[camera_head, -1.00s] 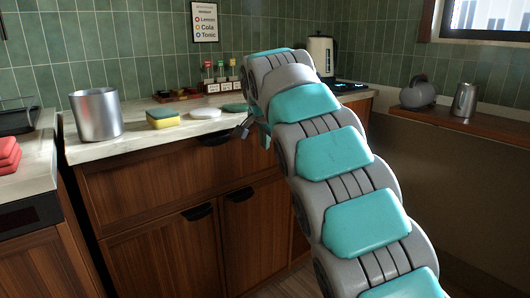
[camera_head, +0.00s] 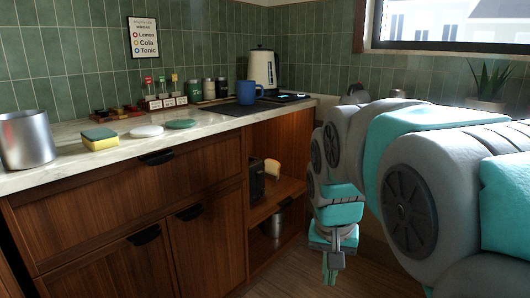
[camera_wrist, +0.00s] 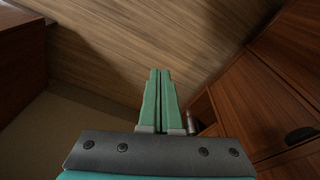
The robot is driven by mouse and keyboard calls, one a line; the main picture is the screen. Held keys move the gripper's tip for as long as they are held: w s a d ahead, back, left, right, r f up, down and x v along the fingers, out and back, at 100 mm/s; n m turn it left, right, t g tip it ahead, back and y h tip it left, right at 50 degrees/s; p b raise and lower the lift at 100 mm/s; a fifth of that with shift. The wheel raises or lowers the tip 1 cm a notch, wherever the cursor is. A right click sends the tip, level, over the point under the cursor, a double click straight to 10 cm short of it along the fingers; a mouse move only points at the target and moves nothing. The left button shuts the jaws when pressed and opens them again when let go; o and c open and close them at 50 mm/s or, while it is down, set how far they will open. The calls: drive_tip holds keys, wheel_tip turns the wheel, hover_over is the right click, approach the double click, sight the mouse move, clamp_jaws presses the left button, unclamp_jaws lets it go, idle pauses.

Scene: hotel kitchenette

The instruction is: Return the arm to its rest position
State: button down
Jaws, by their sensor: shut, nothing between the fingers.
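My arm fills the right side of the head view, bent so that its end hangs down. My gripper (camera_head: 331,268) points at the floor in front of the open shelf unit and holds nothing. In the wrist view, my gripper (camera_wrist: 160,72) shows its two green fingers shut side by side, with bare wooden floor (camera_wrist: 130,45) beyond them.
The counter (camera_head: 70,150) carries a steel pot (camera_head: 26,140), a sponge (camera_head: 99,138), a blue mug (camera_head: 250,92) and a kettle (camera_head: 262,70). Below, open shelves (camera_head: 285,190) hold a toaster (camera_head: 257,180) with bread. Cabinet doors (camera_wrist: 270,95) stand close at right in the wrist view.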

drive_tip(key=s+d+f+n+g, duration=0.1)
drive_tip(key=s+f, duration=0.4)
drive_tip(key=s, duration=0.6)
drive_tip(key=s+d+f+n+g, duration=0.1)
drive_tip(key=s+f, duration=0.4)
drive_tip(key=s, duration=0.6)
drive_tip(key=shift+s+d+f+n+g+y, duration=0.15)
drive_tip(key=shift+d+f+n+g+y, duration=0.2)
drive_tip(key=shift+n+g, duration=0.3)
drive_tip(key=shift+r, duration=0.1)
